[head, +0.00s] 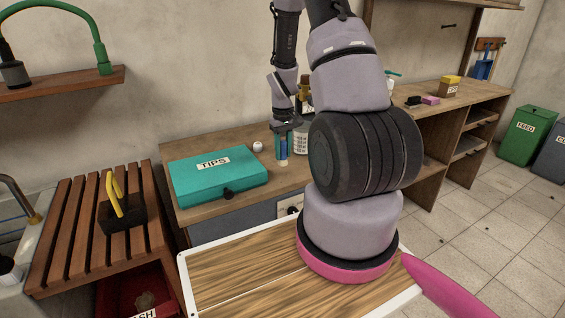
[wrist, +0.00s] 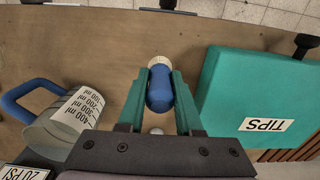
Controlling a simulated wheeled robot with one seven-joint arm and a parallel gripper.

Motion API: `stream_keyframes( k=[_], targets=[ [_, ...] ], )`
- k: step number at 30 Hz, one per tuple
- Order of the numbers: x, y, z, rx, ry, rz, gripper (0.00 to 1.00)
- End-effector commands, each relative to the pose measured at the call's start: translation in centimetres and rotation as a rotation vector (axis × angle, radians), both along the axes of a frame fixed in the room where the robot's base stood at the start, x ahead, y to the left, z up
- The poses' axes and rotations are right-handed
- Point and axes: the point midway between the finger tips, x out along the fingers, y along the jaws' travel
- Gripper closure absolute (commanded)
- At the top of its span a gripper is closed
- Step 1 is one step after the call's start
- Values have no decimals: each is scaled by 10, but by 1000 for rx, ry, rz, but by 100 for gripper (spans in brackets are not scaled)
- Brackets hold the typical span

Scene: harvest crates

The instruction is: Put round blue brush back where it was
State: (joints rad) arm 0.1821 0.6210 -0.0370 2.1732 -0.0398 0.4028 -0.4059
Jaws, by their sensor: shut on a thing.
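The round blue brush (wrist: 160,92) is between the green fingers of my gripper (wrist: 160,88) in the wrist view. It has a rounded blue body and a cream end pointing away from my wrist. My gripper is shut on it. In the head view my gripper (head: 283,135) hangs over the wooden bench (head: 235,145), just right of the teal TIPS box (head: 218,175), with the cream end downward. I cannot tell whether the brush touches the bench. The pictures do not mark its former place.
A measuring jug (wrist: 65,115) with a blue handle stands close left of my gripper in the wrist view. A yellow-handled black item (head: 120,212) rests on the slatted rack (head: 65,225). Bench further right holds small items.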

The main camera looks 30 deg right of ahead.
Motion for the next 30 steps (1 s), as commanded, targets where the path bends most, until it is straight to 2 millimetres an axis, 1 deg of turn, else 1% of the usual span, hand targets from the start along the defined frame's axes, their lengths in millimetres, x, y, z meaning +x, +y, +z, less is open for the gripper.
stream_keyframes(
  k=[6, 8, 19, 20, 21, 22, 30],
  targets=[
    [-1, 0, -31, 1, 4, 0, 100],
    [-1, 0, -37, 1, 4, 0, 100],
    [0, 0, -42, 0, 2, 1, 100],
    [0, 0, -42, 0, 1, 0, 58],
    [0, 0, -41, 0, 1, 0, 43],
    [0, 0, -41, 0, 1, 0, 36],
    [0, 0, -41, 0, 1, 0, 36]
  ],
)
